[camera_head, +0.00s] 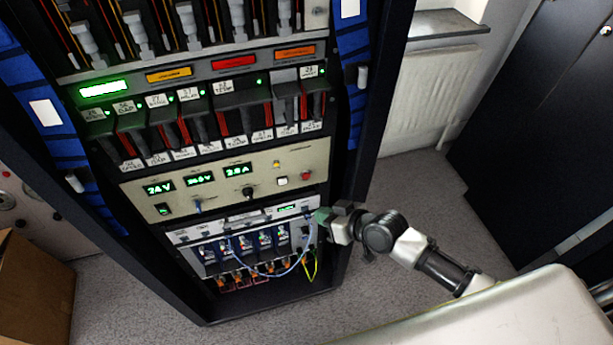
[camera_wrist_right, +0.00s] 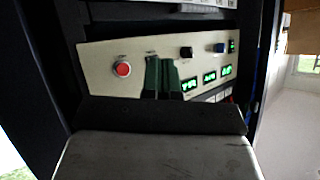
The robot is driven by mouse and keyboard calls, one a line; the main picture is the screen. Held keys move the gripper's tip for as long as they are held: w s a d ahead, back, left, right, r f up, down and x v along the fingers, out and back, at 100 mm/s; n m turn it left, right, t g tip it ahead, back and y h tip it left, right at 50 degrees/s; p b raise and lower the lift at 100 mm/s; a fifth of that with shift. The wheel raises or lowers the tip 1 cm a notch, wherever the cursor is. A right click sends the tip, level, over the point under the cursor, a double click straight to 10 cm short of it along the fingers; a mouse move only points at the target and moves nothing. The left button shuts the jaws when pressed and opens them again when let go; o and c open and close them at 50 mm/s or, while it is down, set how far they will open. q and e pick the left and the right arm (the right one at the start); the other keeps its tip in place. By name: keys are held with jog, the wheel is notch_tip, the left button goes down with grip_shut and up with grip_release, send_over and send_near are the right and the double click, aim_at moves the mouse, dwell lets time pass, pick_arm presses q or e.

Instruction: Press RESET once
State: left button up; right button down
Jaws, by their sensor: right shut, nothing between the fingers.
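The beige control panel (camera_head: 225,180) is in the rack's lower middle. It carries a red button (camera_head: 306,176), a white button (camera_head: 282,181) and a small yellow light or button (camera_head: 276,164). Their labels are too small to read, so I cannot tell which is RESET. My right gripper (camera_head: 322,215) has green fingertips, shut and empty, below and right of these buttons in the head view. In the right wrist view the panel looks upside down, with the red button (camera_wrist_right: 123,69) left of my right gripper's fingers (camera_wrist_right: 162,78). The fingers hide part of the panel. My left gripper is not in view.
Below the panel, a lower unit (camera_head: 187,233) has blue and yellow cables near my right gripper. Black breaker handles (camera_head: 197,121) stick out above. The rack's dark right post (camera_head: 362,190) stands beside the arm. Grey floor is clear to the right.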

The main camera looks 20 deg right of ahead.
aim_at(306, 176)
jog(key=w+b, duration=0.4)
jog(key=w, duration=0.4)
jog(key=shift+a, duration=0.15)
jog(key=shift+w, duration=0.2)
dwell(1.7)
jog(key=shift+w+b, duration=0.3)
jog(key=shift+w+b, duration=0.3)
jog(key=shift+w, duration=0.1)
dwell(0.6)
dwell(0.4)
jog(key=shift+s+r+p, duration=0.1)
jog(key=shift+s+p, duration=0.2)
jog(key=shift+p, duration=0.1)
jog(key=shift+s, duration=0.5)
